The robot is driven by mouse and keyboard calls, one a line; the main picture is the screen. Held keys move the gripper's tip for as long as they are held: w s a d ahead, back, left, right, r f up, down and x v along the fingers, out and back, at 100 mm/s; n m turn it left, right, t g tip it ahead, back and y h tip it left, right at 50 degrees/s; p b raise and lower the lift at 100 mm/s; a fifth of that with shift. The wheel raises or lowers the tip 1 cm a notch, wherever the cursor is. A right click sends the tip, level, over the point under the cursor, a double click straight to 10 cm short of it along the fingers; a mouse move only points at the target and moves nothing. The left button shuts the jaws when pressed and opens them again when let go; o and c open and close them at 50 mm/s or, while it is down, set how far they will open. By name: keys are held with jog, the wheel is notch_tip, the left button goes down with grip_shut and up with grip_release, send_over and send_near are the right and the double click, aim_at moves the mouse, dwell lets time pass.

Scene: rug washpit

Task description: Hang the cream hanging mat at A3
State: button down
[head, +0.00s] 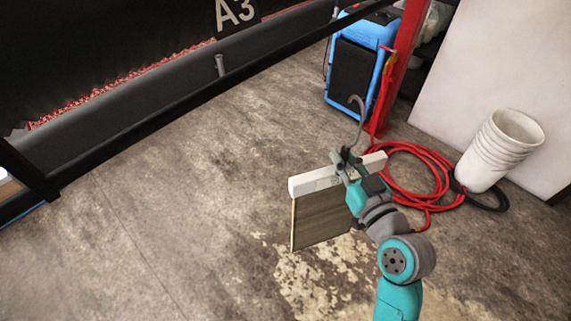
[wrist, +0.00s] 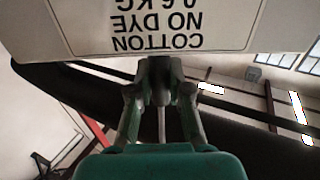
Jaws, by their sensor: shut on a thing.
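A hanging mat (head: 322,221) hangs upright from my gripper (head: 345,163), with a cream-white top bar (head: 305,184) and a grey-brown face in the head view. A grey hook (head: 357,106) rises above the bar. My gripper is shut at the bar; the exact grip point is partly hidden. In the wrist view, my gripper (wrist: 160,78) is close to a cream label (wrist: 160,30) reading upside down "COTTON NO DYE 0.6 KG". The black A3 sign (head: 235,13) is at the top left, with a grey peg (head: 220,66) on the rail below it, apart from the mat.
A long black rail (head: 150,124) crosses the upper left. A blue machine (head: 357,68), a red post (head: 399,65), a coiled red hose (head: 428,170) and stacked white buckets (head: 500,148) stand at right. The grey floor (head: 190,190) between rail and mat is clear.

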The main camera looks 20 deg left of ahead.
jog(key=s+a+r+n+g+y, duration=0.5)
jog(key=s+a+r+g, duration=0.25)
jog(key=s, duration=0.55)
jog(key=x, duration=1.4)
jog(key=shift+w+a+r+t, duration=0.15)
jog(key=shift+w+r+t, duration=0.3)
jog(key=shift+r, duration=0.1)
dwell(0.5)
jog(key=shift+f, duration=0.1)
dwell(0.3)
jog(key=shift+f, duration=2)
jog(key=c, duration=1)
grip_release()
jog(key=shift+f, duration=0.1)
jog(key=v, duration=1.2)
